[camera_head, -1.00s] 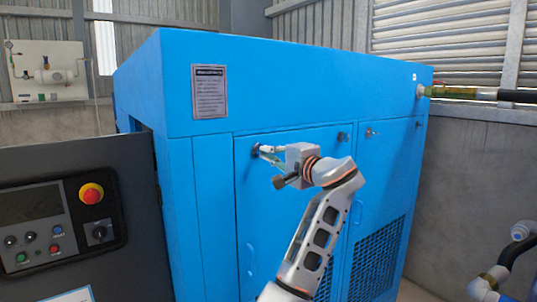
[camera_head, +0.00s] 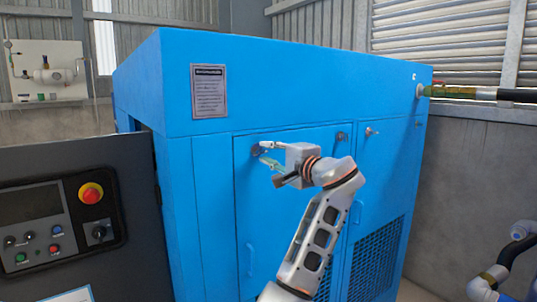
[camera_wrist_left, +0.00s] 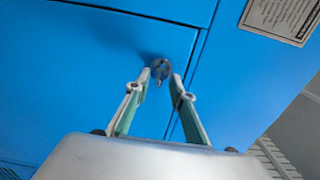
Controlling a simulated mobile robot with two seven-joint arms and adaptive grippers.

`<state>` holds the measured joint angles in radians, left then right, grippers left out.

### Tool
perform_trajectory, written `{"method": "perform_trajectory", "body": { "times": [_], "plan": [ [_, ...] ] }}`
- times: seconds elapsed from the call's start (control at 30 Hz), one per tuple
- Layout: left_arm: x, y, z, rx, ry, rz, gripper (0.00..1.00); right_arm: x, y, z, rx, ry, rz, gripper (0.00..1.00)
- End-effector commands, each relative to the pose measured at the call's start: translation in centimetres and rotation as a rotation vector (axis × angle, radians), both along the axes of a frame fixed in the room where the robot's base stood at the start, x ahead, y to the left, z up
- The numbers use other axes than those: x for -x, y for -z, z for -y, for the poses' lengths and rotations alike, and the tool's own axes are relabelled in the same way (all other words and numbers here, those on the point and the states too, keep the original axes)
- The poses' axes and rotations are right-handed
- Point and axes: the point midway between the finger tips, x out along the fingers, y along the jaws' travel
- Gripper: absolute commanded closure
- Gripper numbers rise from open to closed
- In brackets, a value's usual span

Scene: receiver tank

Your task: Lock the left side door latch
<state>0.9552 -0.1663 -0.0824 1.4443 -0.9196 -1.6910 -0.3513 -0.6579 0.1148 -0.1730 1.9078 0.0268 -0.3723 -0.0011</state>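The blue cabinet's left side door (camera_head: 285,225) looks closed. A small dark latch (camera_head: 257,150) sits at its upper left corner. In the left wrist view the latch (camera_wrist_left: 160,68) is a round grey knob with a short tab pointing down. My left gripper (camera_head: 267,154) is in front of this latch with its fingers spread. In the left wrist view the gripper's (camera_wrist_left: 160,77) two fingertips stand on either side of the latch, with a gap between them; I cannot tell whether either touches it. My right gripper is not in view.
A second latch (camera_head: 342,137) is at the door's upper right, and another (camera_head: 371,132) is on the neighbouring door (camera_head: 385,190). A dark control panel (camera_head: 70,225) with a red button stands at the left. Pipes (camera_head: 505,265) are at the lower right.

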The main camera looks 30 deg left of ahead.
Motion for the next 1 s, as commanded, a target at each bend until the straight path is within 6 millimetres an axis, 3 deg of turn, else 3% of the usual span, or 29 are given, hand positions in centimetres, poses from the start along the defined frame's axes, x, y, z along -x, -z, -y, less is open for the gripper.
{"method": "perform_trajectory", "body": {
  "times": [0.5,1.0],
  "plan": [
    [2.5,0.1,6.3,0.001,0.003,0.000,0.77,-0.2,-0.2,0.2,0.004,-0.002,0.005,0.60],
    [2.8,0.0,6.9,0.000,0.001,0.000,0.77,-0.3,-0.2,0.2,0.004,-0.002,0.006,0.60]
  ]
}}
